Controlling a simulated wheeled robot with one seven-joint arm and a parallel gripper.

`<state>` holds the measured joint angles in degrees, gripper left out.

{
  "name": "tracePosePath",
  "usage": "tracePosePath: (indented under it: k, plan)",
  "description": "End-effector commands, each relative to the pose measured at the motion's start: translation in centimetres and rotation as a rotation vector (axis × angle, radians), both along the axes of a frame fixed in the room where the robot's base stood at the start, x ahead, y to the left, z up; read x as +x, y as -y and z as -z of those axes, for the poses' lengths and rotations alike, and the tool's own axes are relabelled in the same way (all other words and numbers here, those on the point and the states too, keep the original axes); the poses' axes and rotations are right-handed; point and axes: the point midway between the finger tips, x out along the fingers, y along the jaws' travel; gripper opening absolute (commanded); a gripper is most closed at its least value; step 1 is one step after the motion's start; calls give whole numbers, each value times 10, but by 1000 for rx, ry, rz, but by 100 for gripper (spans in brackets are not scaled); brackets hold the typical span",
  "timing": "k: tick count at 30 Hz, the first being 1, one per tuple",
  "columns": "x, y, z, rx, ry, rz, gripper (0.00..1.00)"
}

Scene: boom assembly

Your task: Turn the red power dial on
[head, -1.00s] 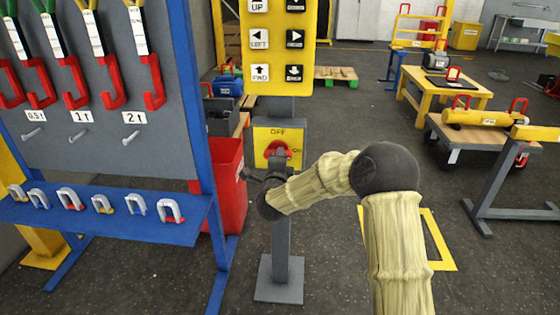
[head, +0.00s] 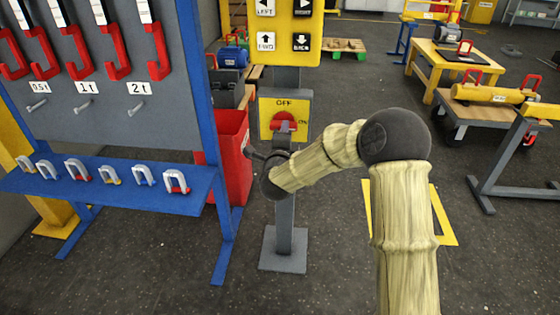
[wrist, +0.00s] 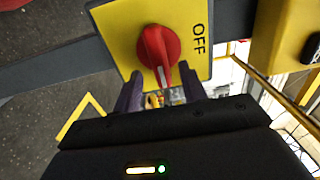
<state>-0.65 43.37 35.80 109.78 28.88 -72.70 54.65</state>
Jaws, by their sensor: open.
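The red power dial (head: 284,122) sits on a yellow plate (head: 269,105) on a grey post, with OFF printed above it and a small, barely legible label at its right. In the wrist view the dial (wrist: 157,48) is a red knob with a white mark pointing toward the lower edge of the picture; OFF is to its right. My gripper (wrist: 160,92) is open, its two dark fingers apart just below the knob in that view. No contact with the knob is visible. In the head view my gripper (head: 274,152) is just below the dial, partly hidden by my wrist.
A yellow button panel (head: 283,38) is above the dial on the same post. A blue-framed rack (head: 140,190) with hooks and shackles stands close at the left. A red bin (head: 232,150) is behind it.

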Motion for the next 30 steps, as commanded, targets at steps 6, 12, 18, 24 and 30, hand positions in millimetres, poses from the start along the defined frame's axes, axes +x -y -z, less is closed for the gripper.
tracePosePath:
  k: [6, 12, 18, 24, 30]
  plan:
    - [-40, -2, 0, -3, -2, -3, 42]
    - [-79, -4, 0, -2, -3, -4, 42]
    - [-118, -5, 0, -2, -2, -3, 42]
    - [-142, -5, 0, 0, -2, -1, 42]
    - [-146, -5, 1, 0, -2, 1, 42]
